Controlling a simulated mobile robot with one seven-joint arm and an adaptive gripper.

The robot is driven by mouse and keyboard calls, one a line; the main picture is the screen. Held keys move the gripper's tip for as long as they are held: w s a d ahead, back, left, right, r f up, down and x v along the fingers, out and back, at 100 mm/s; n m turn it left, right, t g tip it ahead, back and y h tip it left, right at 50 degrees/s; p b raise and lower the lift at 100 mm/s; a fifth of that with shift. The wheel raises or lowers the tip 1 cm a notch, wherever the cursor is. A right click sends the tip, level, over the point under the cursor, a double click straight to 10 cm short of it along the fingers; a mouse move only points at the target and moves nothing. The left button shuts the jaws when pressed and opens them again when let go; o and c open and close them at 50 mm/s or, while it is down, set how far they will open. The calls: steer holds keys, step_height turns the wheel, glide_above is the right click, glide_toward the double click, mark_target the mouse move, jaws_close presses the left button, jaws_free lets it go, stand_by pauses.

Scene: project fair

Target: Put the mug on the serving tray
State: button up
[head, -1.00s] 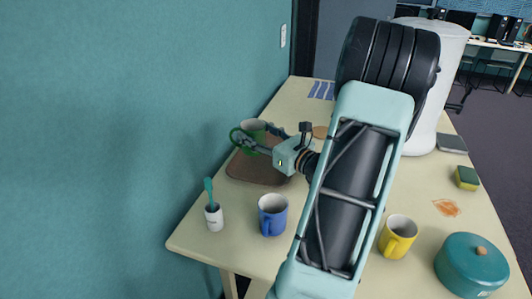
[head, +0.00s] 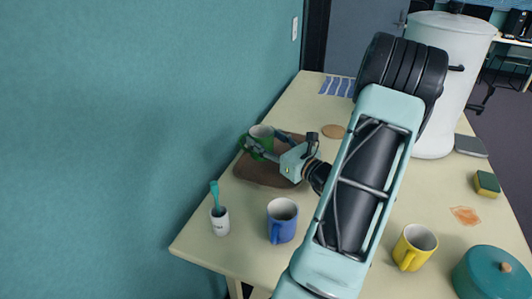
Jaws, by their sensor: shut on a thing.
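A green mug (head: 262,132) with a pale inside is held in my gripper (head: 259,148) at the left of the table, near the teal wall. The gripper's fingers are shut on it and hide part of its side. The mug appears upright. The brown serving tray (head: 262,176) lies flat on the table, below and around the mug in the picture. My gripper and wrist cover part of the tray. I cannot tell whether the mug's base touches the tray.
A blue mug (head: 282,224) and a white cup with a teal brush (head: 220,222) stand in front of the tray. A yellow mug (head: 414,250), teal pot (head: 492,276), sponge (head: 487,184) and white barrel (head: 436,110) are to the right. A round coaster (head: 333,131) lies behind my wrist.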

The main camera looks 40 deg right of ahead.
steer(key=shift+f, duration=2.3)
steer(key=shift+f+b, duration=0.2)
steer(key=shift+b, duration=0.15)
steer(key=o, duration=1.6)
steer(key=shift+r, duration=0.15)
steer(key=s, duration=1.1)
steer(key=shift+s+a, duration=0.15)
steer(key=shift+s, duration=0.4)
steer(key=shift+r, duration=0.1)
